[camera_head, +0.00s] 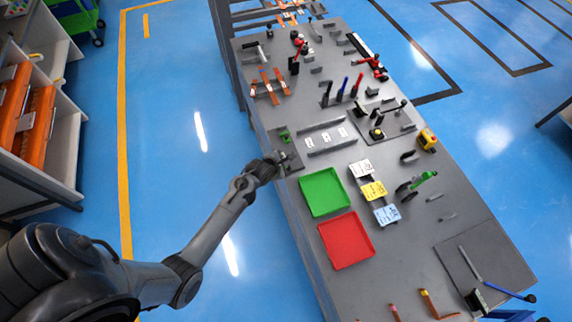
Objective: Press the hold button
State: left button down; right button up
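My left arm reaches in from the lower left, and my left gripper (282,161) is at the left edge of the grey workbench (425,215). It is just below a small dark panel with a green part (284,136). The gripper is small and dark here, so I cannot tell its opening or whether it touches the panel. No button is clearly labelled as hold. A yellow box (428,139) with a dark spot sits at the bench's right edge. A round black and yellow knob (376,133) is on a plate left of it. My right gripper is not in view.
A green tray (324,192) and a red tray (346,240) lie below the gripper. White, yellow and blue cards (373,191) lie beside them. Upright tools (342,89) stand farther back. A shelf with orange bars (35,130) is at left. Blue floor lies between.

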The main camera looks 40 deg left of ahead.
pick_arm(q)
jog(key=shift+f, duration=0.2)
jog(key=shift+f, duration=0.25)
dwell(0.5)
jog(key=shift+f, duration=0.45)
dwell(0.4)
jog(key=shift+r, duration=0.1)
jog(key=shift+r+p, duration=0.5)
jog(key=shift+p, duration=0.1)
jog(key=shift+r+p, duration=0.3)
jog(key=shift+p, duration=0.05)
